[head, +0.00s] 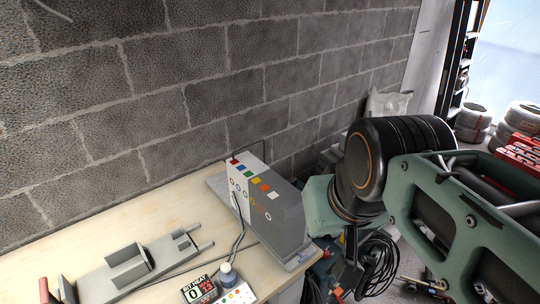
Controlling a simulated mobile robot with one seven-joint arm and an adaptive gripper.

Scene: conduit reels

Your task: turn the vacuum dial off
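No vacuum dial can be told for sure in the head view. A grey box (281,216) with a sloped top stands near the back right of the bench. Its pale front has a row of coloured squares and a row of coloured rings; these are too small to read as dials. My arm, teal and black, fills the right side, in front of the area beyond the bench. I cannot make out my gripper or its fingertips, nor what it may hold.
The wooden bench (110,225) runs along a grey block wall (150,90). A grey fixture (125,265), a small display (199,290) and a bottle (227,274) stand on it. A coiled black cable (380,262) lies beyond its right edge. The bench's back left is clear.

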